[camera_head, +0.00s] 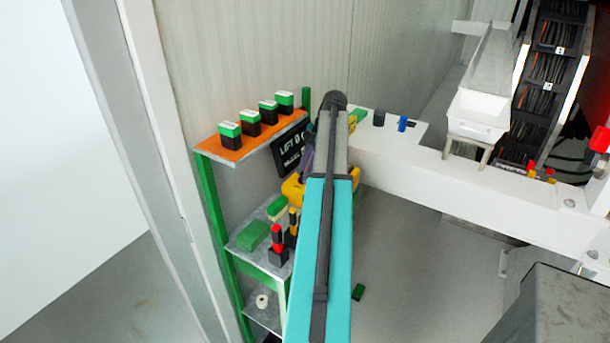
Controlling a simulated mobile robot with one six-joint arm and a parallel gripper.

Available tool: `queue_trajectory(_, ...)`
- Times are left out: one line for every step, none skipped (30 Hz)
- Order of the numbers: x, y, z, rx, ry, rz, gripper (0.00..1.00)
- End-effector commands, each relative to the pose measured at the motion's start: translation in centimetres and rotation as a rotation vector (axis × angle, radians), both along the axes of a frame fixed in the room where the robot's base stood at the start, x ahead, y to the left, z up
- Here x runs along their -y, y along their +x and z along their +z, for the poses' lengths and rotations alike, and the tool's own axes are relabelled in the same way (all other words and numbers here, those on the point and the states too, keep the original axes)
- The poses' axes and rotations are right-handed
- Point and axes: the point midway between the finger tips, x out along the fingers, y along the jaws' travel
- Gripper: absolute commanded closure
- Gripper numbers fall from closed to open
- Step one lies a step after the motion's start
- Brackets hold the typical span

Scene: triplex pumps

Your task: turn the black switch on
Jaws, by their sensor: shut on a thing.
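My arm (320,240), teal with dark grey parts, reaches up the middle of the camera_head view to a black joint near the shelf and white beam. My gripper is hidden behind the arm, so its jaws and what they touch do not show. No part is clearly recognisable as the black switch. A small black cylinder (378,118) stands on the white beam, right of the arm. A yellow part (293,188) and a purple part show partly at the arm's left edge; I cannot tell what they belong to.
The orange-topped shelf (215,151) carries several green-and-black blocks. A black display panel (290,148) is right of it. A lower shelf holds green blocks and a red-topped black piece (277,243). A blue piece (402,123) is on the white beam (450,172).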

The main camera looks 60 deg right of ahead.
Motion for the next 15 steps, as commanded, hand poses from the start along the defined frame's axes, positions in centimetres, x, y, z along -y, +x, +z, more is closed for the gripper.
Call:
queue_trajectory(0.2,0.11,-0.1,0.0,-0.001,0.029,0.91)
queue_trajectory(0.2,0.11,-0.09,0.0,-0.001,0.046,0.91)
queue_trajectory(0.21,0.13,-0.07,0.001,-0.002,0.066,0.91)
queue_trajectory(0.19,0.14,-0.05,0.0,-0.001,0.081,0.91)
queue_trajectory(0.18,0.13,-0.04,0.0,-0.001,0.094,0.91)
queue_trajectory(0.17,0.12,-0.02,-0.001,-0.002,0.108,0.91)
queue_trajectory(0.16,0.12,-0.01,-0.001,-0.002,0.118,0.91)
queue_trajectory(0.15,0.12,0.0,-0.001,-0.002,0.126,0.91)
queue_trajectory(0.15,0.12,0.02,-0.001,-0.002,0.134,0.91)
queue_trajectory(0.15,0.12,0.02,-0.001,-0.002,0.139,0.91)
queue_trajectory(0.14,0.12,0.03,-0.001,-0.003,0.144,0.91)
queue_trajectory(0.14,0.11,0.04,-0.001,-0.003,0.149,0.91)
queue_trajectory(0.13,0.12,0.04,-0.001,-0.003,0.152,0.91)
queue_trajectory(0.12,0.11,0.05,-0.001,-0.003,0.153,0.91)
queue_trajectory(0.11,0.1,0.06,-0.001,-0.003,0.155,0.91)
